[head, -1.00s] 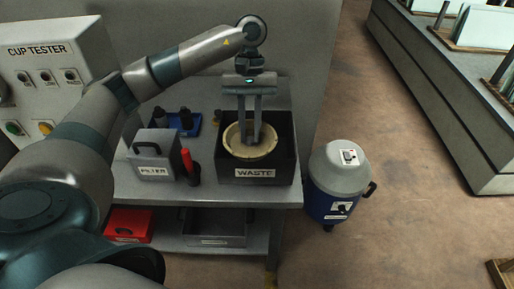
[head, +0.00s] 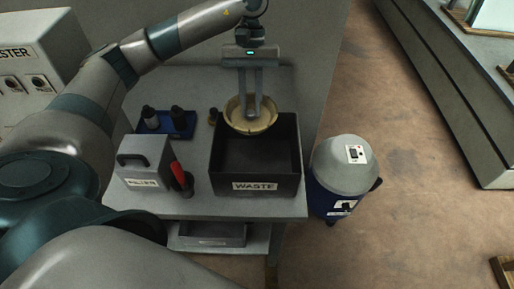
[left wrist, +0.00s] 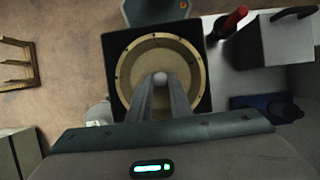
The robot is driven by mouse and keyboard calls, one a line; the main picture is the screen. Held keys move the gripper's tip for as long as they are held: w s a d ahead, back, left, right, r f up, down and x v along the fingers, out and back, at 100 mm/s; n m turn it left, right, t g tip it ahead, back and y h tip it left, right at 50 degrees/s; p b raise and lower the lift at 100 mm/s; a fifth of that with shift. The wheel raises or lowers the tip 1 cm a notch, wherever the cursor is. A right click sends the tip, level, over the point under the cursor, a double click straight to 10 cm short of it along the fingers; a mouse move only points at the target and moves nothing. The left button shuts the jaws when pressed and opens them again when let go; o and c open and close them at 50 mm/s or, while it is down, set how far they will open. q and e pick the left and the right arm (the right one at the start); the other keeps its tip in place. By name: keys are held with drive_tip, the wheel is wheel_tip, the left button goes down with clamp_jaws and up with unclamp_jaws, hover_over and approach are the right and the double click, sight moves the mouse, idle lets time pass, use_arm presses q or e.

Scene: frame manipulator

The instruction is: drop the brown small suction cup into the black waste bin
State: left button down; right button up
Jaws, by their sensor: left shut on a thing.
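The suction cup (head: 241,121) is a round, tan, shallow dish with a raised rim. My left gripper (head: 251,115) points down and is shut on a grey knob at its middle. The black waste bin (head: 255,186), labelled WASTE, stands open on the grey bench. In the head view the cup overlaps the bin's back edge and looks held above it; the bin's visible inside is empty. In the left wrist view the cup (left wrist: 126,75) fills most of the bin's outline, with the bin's dark rim (left wrist: 109,62) around it. My right gripper is not in view.
Left of the bin stand a grey FILTER box (head: 147,165), a red-handled tool in a dark holder (head: 189,187), a blue tray with dark parts (head: 164,127) and a small brownish fitting (head: 213,117). A blue-grey vacuum (head: 343,170) stands on the floor at right.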

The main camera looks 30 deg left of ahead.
sight(251, 120)
use_arm(q)
drive_tip(key=shift+s+d+r, duration=0.2)
drive_tip(key=shift+s+r, duration=0.05)
drive_tip(key=shift+s, duration=0.1)
drive_tip(key=shift+w+a+f, duration=0.1)
drive_tip(key=shift+w+f, duration=0.05)
drive_tip(key=shift+f, duration=2.95)
drive_tip(key=c, duration=1.5)
unclamp_jaws()
drive_tip(key=shift+c, duration=0.2)
drive_tip(key=shift+r+b, duration=0.1)
drive_tip(key=shift+b, duration=0.25)
